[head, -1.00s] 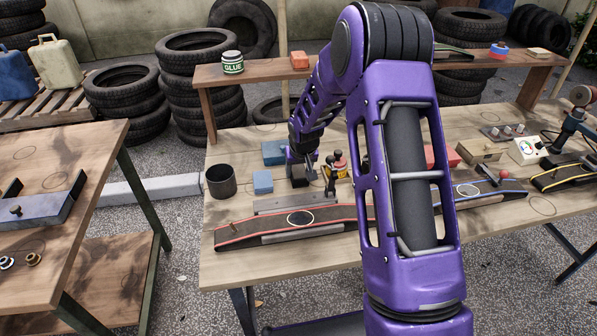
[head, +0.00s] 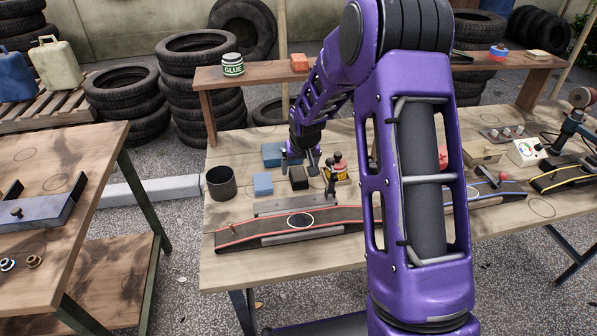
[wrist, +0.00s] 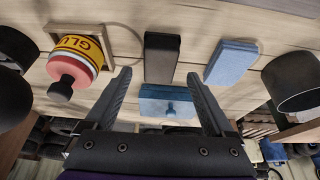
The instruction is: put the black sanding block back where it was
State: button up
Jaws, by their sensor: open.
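The black sanding block (head: 298,178) lies on the workbench, between a small blue block (head: 263,183) and the yellow-labelled glue pot (head: 341,173). In the wrist view the black block (wrist: 162,57) lies flat on the wood, apart from the blue block (wrist: 231,62) beside it. My gripper (head: 300,158) is just above and behind the black block in the head view. In the wrist view my gripper (wrist: 158,75) has its fingers spread wide, with nothing held between them.
A larger blue block with a knob (wrist: 168,101) shows between my fingers in the wrist view; it lies behind the black block in the head view. A dark cup (head: 221,181) stands at left. A red-edged belt strip (head: 265,231) lies in front. A raised shelf (head: 262,75) runs behind.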

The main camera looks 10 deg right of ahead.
jog(key=v, duration=0.8)
jog(key=shift+p, duration=0.35)
jog(key=shift+r, duration=0.1)
